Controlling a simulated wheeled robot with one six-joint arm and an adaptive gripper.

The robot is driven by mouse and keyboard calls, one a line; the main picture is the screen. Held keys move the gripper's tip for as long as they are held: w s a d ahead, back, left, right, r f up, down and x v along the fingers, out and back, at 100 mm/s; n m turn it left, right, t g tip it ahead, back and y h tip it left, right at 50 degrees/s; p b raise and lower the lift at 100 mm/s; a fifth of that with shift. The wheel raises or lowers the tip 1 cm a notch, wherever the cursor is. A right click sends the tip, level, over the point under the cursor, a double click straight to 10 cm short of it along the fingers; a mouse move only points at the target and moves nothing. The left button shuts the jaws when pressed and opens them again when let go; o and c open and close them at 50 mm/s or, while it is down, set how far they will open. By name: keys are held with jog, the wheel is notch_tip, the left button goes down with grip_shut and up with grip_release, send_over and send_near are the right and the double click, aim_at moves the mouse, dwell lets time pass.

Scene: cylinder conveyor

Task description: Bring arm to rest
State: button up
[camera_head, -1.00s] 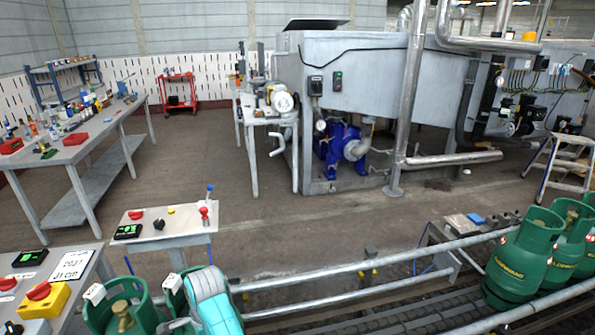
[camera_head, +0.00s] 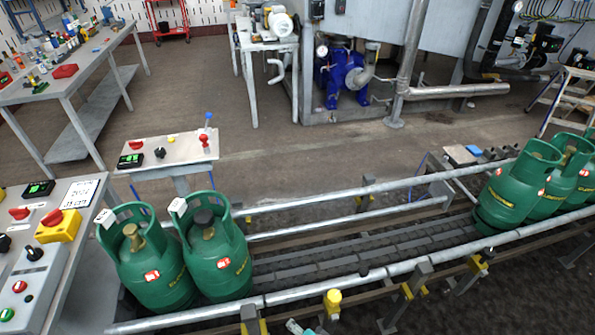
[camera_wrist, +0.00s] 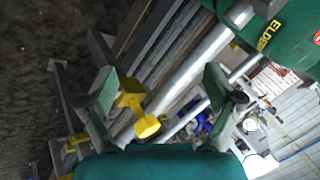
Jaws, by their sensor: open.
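My gripper (camera_wrist: 165,95) shows in the wrist view with its two fingers wide apart and nothing between them. Beyond the fingers are a yellow knob (camera_wrist: 146,126) and the conveyor's rail. Part of a green gas cylinder (camera_wrist: 285,40) shows at the upper right of the wrist view, apart from the fingers. In the head view only a small piece of my arm shows at the bottom edge. Two green cylinders stand upright on the conveyor at the left, one (camera_head: 150,265) beside the other (camera_head: 218,258).
Several more green cylinders (camera_head: 512,195) stand at the conveyor's right end. Metal rails (camera_head: 350,276) run along both sides of the belt (camera_head: 370,240), which is bare in the middle. A control panel (camera_head: 45,270) is at the lower left. A stepladder (camera_head: 570,100) stands at the right.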

jog(key=s+d+r+n+t, duration=0.1)
jog(key=s+d+r+t, duration=0.1)
jog(key=s+d+r, duration=0.3)
jog(key=s+d+r+n+t+h, duration=0.1)
jog(key=s+d, duration=0.2)
jog(key=s, duration=0.4)
jog(key=s+d+r+n+t, duration=0.2)
jog(key=s+d+r, duration=0.1)
jog(key=s+d, duration=0.25)
jog(key=s+d+r+n+t+h, duration=0.1)
jog(key=s+r, duration=0.5)
jog(key=r, duration=0.3)
jog(key=s+d+r+n+t+h, duration=0.1)
jog(key=s+d+r+n+t, duration=0.1)
jog(key=s+r, duration=0.5)
notch_tip(320, 180, up, 3)
jog(key=shift+d+r, duration=0.15)
